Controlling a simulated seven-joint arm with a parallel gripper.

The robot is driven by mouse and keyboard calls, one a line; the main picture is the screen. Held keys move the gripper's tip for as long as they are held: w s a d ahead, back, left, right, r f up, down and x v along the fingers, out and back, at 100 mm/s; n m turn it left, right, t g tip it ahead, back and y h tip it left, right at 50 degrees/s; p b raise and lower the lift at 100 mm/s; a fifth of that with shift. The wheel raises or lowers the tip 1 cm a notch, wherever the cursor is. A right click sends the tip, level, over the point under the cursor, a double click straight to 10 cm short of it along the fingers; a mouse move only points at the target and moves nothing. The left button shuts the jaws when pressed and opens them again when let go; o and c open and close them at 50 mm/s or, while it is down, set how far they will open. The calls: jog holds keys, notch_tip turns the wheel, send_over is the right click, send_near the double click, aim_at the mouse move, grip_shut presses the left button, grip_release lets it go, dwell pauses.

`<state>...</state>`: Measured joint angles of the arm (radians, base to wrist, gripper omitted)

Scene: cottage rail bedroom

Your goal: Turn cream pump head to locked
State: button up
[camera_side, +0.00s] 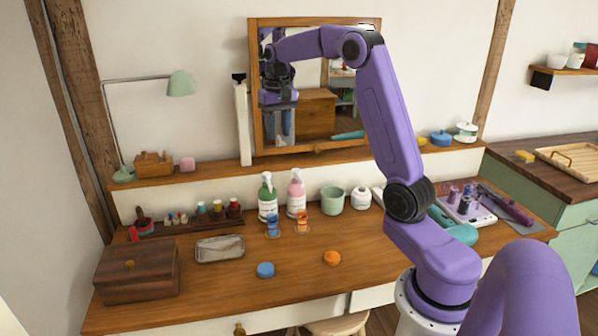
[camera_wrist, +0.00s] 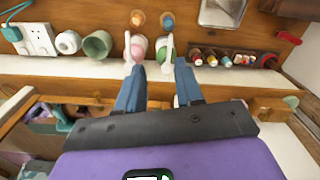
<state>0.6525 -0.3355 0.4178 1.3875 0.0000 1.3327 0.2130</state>
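Two pump bottles with white pump heads stand side by side at the back of the wooden dresser top. One is green (camera_side: 267,203) and one is pink (camera_side: 296,199); I cannot tell which holds the cream. In the wrist view, the pink bottle (camera_wrist: 141,41) is at left and the green bottle (camera_wrist: 161,54) at right, both seen from above. Their white heads point along the picture's vertical. My gripper (camera_side: 280,132) is high above the dresser, before the mirror, with blue fingers downward. In the wrist view my gripper (camera_wrist: 159,67) is open and empty, its fingers spread apart.
The mirror (camera_side: 318,112) stands on the ledge behind. Small blue (camera_side: 272,228) and orange (camera_side: 302,224) items stand before the bottles. A green cup (camera_side: 332,201) is at their right, and a metal tray (camera_side: 220,248) at left.

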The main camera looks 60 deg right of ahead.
aim_at(299, 176)
jog(key=s+d+m, duration=0.1)
jog(key=d+m, duration=0.2)
jog(key=d, duration=0.6)
jog(key=f, duration=1.7)
jog(key=shift+d+f, duration=0.2)
jog(key=shift+f, duration=0.1)
grip_shut()
